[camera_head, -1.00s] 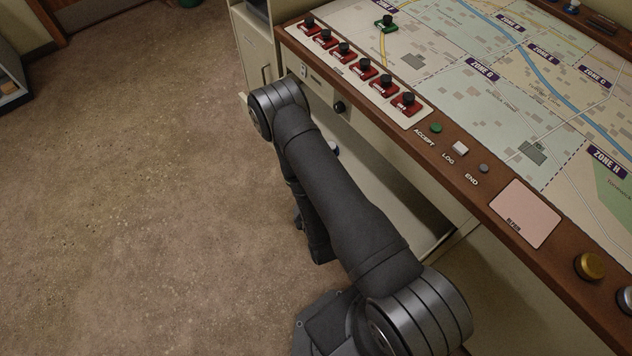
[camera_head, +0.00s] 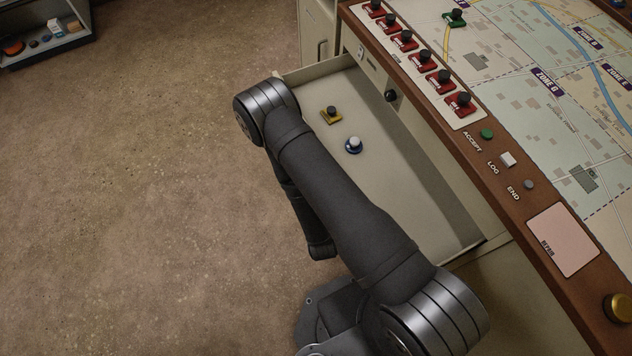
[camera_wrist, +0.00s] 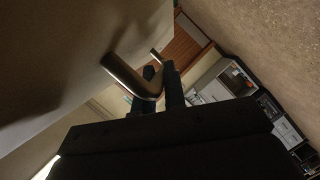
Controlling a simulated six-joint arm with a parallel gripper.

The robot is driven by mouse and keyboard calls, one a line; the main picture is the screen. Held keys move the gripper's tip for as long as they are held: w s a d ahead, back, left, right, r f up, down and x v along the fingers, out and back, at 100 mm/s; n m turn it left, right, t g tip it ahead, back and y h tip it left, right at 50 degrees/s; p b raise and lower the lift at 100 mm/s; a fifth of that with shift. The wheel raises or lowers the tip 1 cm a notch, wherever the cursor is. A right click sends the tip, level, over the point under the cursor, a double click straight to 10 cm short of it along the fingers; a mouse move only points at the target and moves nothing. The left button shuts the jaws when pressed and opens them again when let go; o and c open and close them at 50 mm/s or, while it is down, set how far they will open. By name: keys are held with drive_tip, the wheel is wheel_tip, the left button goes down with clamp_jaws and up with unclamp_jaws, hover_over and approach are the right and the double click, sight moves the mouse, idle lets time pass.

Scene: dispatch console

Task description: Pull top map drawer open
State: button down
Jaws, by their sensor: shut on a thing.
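The top map drawer (camera_head: 410,190) stands well out from under the console in the head view, its inside showing. In the wrist view my gripper (camera_wrist: 156,78) is shut on the drawer's metal bar handle (camera_wrist: 128,76), which stands off the pale drawer front (camera_wrist: 60,50). In the head view my gripper and the handle are hidden behind my arm and the drawer front.
The console top with its zone map (camera_head: 515,100) and wooden edge (camera_head: 480,135) overhangs the drawer. Red pieces (camera_head: 422,62) stand in a row along that edge. A shelf with small items (camera_head: 45,35) is at far upper left. The floor left of my arm is clear.

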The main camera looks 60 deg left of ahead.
drive_tip(key=c, duration=1.5)
unclamp_jaws()
drive_tip(key=v, duration=1.2)
